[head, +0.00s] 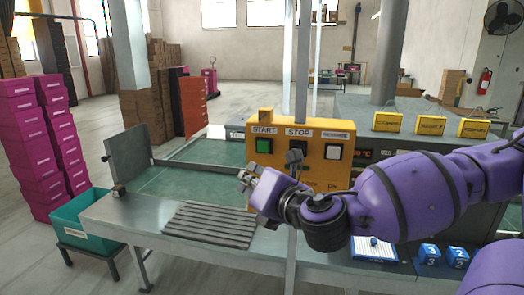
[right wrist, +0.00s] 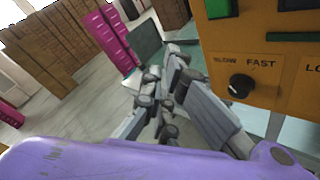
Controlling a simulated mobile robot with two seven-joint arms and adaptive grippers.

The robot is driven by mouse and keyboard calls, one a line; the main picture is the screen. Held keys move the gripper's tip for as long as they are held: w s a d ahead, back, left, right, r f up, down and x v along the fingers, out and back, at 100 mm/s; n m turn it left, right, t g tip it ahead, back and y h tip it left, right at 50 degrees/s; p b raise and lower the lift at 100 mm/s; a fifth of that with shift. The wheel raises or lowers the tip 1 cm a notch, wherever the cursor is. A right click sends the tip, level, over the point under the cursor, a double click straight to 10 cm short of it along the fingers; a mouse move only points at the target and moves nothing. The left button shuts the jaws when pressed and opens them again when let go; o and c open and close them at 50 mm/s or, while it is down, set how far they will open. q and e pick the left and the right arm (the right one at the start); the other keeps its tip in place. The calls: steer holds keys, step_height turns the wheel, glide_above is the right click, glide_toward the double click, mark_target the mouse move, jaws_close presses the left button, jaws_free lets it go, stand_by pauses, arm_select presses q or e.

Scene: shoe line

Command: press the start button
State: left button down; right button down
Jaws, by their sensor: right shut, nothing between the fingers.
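The yellow control box (head: 325,166) stands on the metal table. Its green start button (head: 264,146) sits under the START label at the upper left. A dark button (head: 297,149) is under STOP, and a light one is further right. In the right wrist view, the box (right wrist: 264,70) fills the upper right, with the green button (right wrist: 218,8) cut by the top edge. My right gripper (head: 246,180) is shut and empty, in front of the box's lower left, below the start button. Its closed fingers show in the right wrist view (right wrist: 172,68), left of the box. My left gripper is not in view.
A ribbed mat (head: 212,224) lies on the table (head: 125,214) left of my arm. A teal bin (head: 88,226) stands at the table's left end. Blue numbered blocks (head: 429,254) and a white card (head: 374,249) lie at right. Pink boxes (head: 30,150) are stacked at far left.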

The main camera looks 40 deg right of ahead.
mark_target(263, 146)
steer(key=shift+d, duration=0.1)
steer(key=w+d, duration=0.5)
steer(key=d, duration=0.1)
steer(key=shift+w+d, duration=0.3)
steer(key=shift+w, duration=0.1)
stand_by(0.3)
stand_by(0.7)
stand_by(0.6)
steer(key=shift+w+d, duration=0.25)
steer(key=shift+d, duration=0.05)
